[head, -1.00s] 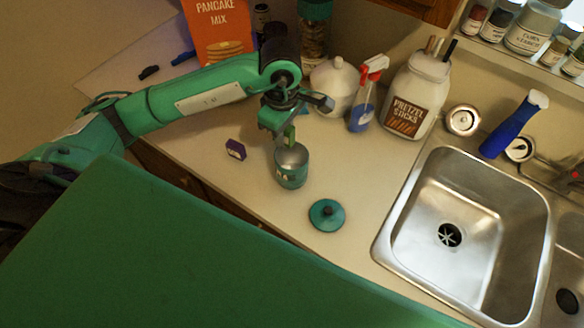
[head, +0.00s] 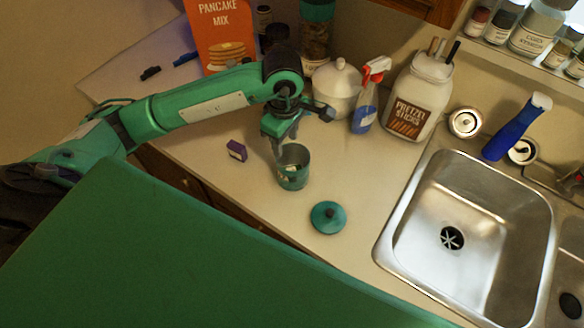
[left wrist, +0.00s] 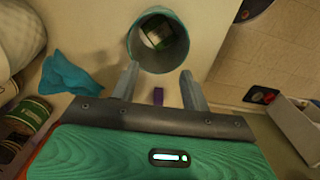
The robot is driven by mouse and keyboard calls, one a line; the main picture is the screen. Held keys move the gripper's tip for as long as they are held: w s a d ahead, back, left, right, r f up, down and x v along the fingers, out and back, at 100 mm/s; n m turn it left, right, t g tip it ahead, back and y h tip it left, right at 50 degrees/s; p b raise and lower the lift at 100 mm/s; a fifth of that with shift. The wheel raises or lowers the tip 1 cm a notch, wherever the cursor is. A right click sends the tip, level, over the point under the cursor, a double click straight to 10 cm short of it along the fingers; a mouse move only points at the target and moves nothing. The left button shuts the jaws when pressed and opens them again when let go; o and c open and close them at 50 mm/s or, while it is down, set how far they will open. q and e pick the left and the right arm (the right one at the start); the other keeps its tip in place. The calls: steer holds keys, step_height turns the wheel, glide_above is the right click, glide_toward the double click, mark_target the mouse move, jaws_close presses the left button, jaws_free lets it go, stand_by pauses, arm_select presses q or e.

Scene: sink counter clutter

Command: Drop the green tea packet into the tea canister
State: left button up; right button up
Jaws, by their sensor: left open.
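The green tea packet (left wrist: 160,32) lies inside the tea canister (head: 293,176), seen through its open mouth in the left wrist view. The canister is teal, upright and open on the counter; its rim also shows in the left wrist view (left wrist: 183,50). My left gripper (head: 277,146) is open and empty, just at the left of the canister's mouth; its spread fingers also show in the left wrist view (left wrist: 160,82). The teal round lid (head: 328,217) lies on the counter in front of the canister. My right gripper is not in view.
A small purple box (head: 237,150) stands left of the canister. A white lidded jar (head: 337,88), a spray bottle (head: 364,112) and a pretzel jar (head: 419,95) stand behind. The sink (head: 470,215) is at the right. Counter around the lid is clear.

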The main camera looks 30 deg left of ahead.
arm_select(q)
step_height(320, 180, up, 14)
steer(key=b, duration=0.3)
stand_by(0.4)
steer(key=shift+f, duration=0.15)
stand_by(0.4)
